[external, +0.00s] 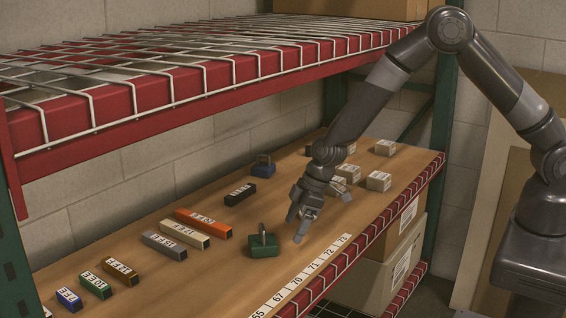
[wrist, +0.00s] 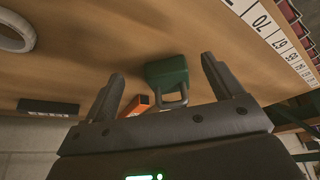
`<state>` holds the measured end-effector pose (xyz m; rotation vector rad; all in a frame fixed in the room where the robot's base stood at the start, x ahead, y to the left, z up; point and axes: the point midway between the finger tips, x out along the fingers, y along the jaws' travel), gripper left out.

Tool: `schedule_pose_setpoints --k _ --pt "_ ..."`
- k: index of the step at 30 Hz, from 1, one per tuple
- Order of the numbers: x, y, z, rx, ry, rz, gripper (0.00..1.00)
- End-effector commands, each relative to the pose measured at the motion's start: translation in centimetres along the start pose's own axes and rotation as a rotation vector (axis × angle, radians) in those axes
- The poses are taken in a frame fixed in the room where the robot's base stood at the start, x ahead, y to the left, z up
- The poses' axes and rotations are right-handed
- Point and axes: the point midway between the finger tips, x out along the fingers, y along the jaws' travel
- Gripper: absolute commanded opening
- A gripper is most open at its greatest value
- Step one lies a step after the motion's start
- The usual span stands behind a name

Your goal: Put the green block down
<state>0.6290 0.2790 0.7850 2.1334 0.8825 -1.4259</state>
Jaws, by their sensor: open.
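The green block (external: 263,244), a squat piece with a grey loop handle, stands upright on the wooden shelf near its front edge. My gripper (external: 310,220) is just to the right of it in the external view, low over the shelf, open and empty. In the wrist view, the green block (wrist: 167,73) appears between the two spread fingers (wrist: 160,70), farther out. Its handle points toward the gripper. The fingers look apart from it.
Labelled long bars lie to the left: orange (external: 204,223), cream (external: 184,234), grey (external: 164,245). A black bar (external: 240,194) and a blue handled block (external: 263,166) are behind. Small boxes (external: 379,181) stand right. A wire shelf (external: 200,70) hangs above.

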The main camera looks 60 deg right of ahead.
Motion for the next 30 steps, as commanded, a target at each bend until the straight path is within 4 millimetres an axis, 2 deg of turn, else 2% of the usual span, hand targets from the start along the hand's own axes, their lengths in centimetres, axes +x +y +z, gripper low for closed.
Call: schedule_pose_setpoints --k 3,9,20,23,25,30 --pt "-0.9 0.1 2.0 0.002 0.000 0.000 0.85" --pt "-1.7 0.0 4.1 0.001 0.000 0.000 0.85" --pt "-2.4 0.1 4.6 0.001 0.003 0.001 0.85" --pt "-4.3 0.5 4.3 0.015 0.011 0.006 0.85" --pt "-6.7 0.9 4.1 0.032 0.020 0.012 0.85" --pt "-14.2 1.9 4.3 0.096 0.039 0.032 0.85"
